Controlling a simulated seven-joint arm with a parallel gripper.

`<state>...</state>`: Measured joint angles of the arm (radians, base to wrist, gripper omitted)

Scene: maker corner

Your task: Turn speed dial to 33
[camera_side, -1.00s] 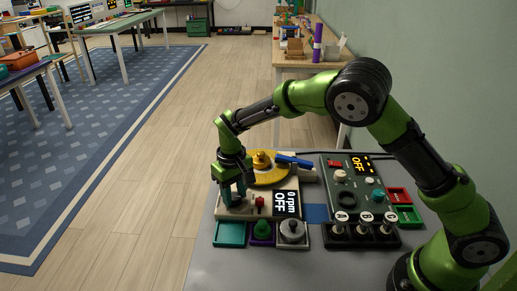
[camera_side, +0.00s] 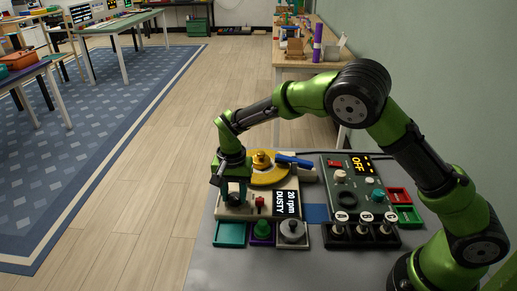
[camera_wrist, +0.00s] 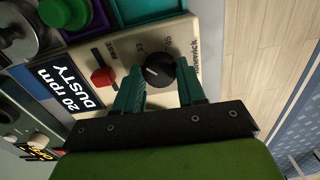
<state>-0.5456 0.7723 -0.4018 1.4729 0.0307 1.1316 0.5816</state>
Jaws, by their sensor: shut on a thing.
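The black speed dial (camera_wrist: 159,70) with a white pointer line sits on the cream turntable base (camera_wrist: 111,55). My gripper (camera_wrist: 160,88) is shut on the dial, with a teal finger on each side of it. In the side view my gripper (camera_side: 236,192) is over the base's front left corner and hides the dial. Numbers are printed around the dial, partly covered by the fingers.
A red switch (camera_wrist: 103,77) stands beside the dial. The yellow platter (camera_side: 268,175) and blue tonearm (camera_side: 294,160) are behind my gripper. Teal (camera_side: 230,235), purple and grey trays line the front. A control box (camera_side: 352,190) reading OFF stands to the right.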

